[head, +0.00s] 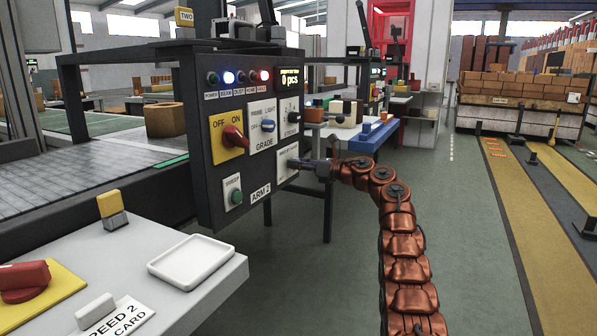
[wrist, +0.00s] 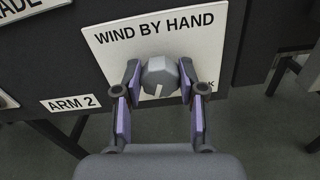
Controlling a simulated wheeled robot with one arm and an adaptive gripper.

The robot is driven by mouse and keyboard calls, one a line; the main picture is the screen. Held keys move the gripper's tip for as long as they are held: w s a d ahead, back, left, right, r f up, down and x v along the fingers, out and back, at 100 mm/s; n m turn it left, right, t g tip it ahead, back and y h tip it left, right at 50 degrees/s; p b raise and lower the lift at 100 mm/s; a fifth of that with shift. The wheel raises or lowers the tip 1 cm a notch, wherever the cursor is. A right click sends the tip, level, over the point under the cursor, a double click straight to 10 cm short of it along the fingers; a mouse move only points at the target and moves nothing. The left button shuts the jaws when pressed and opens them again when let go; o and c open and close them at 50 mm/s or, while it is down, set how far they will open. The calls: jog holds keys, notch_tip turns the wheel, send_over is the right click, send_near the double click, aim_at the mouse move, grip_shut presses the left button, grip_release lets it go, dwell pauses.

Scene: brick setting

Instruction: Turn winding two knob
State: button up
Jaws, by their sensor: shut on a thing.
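The winding knob (wrist: 160,76) is a grey faceted knob with a pale pointer mark at its lower edge. It sits on a white plate (wrist: 112,62) labelled "WIND BY HAND", partly covered by my gripper. My gripper (wrist: 160,88) has a finger on each side of the knob and is shut on it. In the head view my gripper (head: 312,167) reaches the lower right of the dark control panel (head: 205,112), and the knob is hidden behind it. An "ARM 2" label (wrist: 70,103) is left of the plate.
A grey table with a white tray (head: 190,262) stands in front. The floor to the right is open.

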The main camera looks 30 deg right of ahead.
jog(key=m+p, duration=0.2)
jog(key=m, duration=0.4)
jog(key=shift+r+p, duration=0.2)
jog(key=shift+p, duration=0.2)
jog(key=shift+d+f+m, duration=0.1)
jog(key=shift+f+m, duration=0.05)
jog(key=shift+m, duration=0.15)
jog(key=o, duration=1.1)
jog(key=shift+w, duration=0.1)
jog(key=shift+o, duration=0.2)
jog(key=v, duration=1.2)
jog(key=shift+f, duration=0.1)
